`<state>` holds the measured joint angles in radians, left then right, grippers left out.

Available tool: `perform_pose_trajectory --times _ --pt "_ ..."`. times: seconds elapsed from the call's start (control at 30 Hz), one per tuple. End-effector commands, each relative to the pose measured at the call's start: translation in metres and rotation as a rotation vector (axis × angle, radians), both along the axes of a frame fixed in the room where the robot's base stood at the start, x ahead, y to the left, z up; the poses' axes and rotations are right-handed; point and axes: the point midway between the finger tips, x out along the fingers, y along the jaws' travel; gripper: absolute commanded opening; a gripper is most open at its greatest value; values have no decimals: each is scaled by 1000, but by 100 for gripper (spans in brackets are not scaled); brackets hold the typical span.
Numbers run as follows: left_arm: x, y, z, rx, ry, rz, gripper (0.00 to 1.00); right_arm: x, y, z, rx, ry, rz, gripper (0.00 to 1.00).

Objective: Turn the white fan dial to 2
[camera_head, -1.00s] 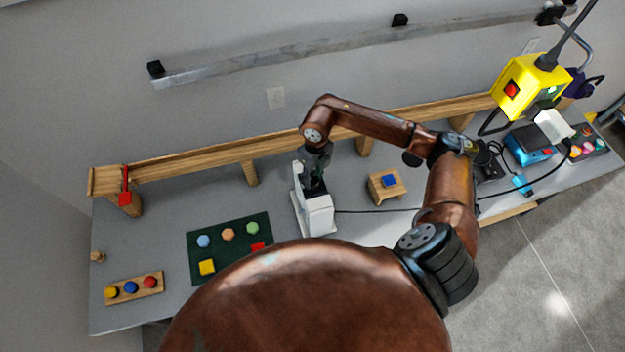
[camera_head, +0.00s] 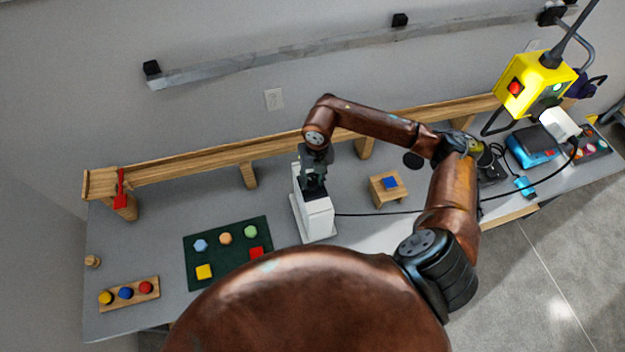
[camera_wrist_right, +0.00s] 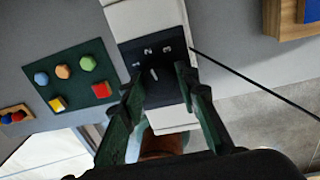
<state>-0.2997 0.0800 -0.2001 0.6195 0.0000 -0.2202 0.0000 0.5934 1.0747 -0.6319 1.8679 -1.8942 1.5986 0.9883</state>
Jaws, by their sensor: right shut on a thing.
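The white fan (camera_head: 318,218) is a white upright unit on the grey bench, with a dark panel (camera_wrist_right: 163,60) on it. In the right wrist view the panel carries small white numerals. The fan dial (camera_wrist_right: 154,74) is a dark knob with a white pointer line, which appears to point up and slightly left, roughly toward the middle numeral. My right gripper (camera_head: 314,180) is at the panel from above. Its green-grey fingers (camera_wrist_right: 161,82) are shut on the dial, one on each side. The exact contact is partly hidden. My left gripper is not in view.
A dark green mat (camera_head: 228,278) with coloured pieces lies left of the fan. A small wooden stand (camera_head: 387,198) with a blue top is to the right. A black cable (camera_head: 375,214) runs right from the fan. A wooden rail (camera_head: 220,163) stands behind.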

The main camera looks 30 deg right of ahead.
Motion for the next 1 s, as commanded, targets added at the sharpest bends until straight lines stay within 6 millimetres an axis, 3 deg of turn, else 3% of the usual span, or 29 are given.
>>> perform_pose_trajectory --times 0.27,0.3,0.53,0.83,1.0 --pt "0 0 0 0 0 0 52 2 -1 2 -1 -5 -1 5" --pt "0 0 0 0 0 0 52 2 -1 2 -1 -5 -1 30" --pt "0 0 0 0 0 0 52 1 -1 1 -1 -3 0 46" --pt "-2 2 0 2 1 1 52 1 0 2 -1 -2 0 47" --pt "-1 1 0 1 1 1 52 1 -2 19 -2 -3 1 47"
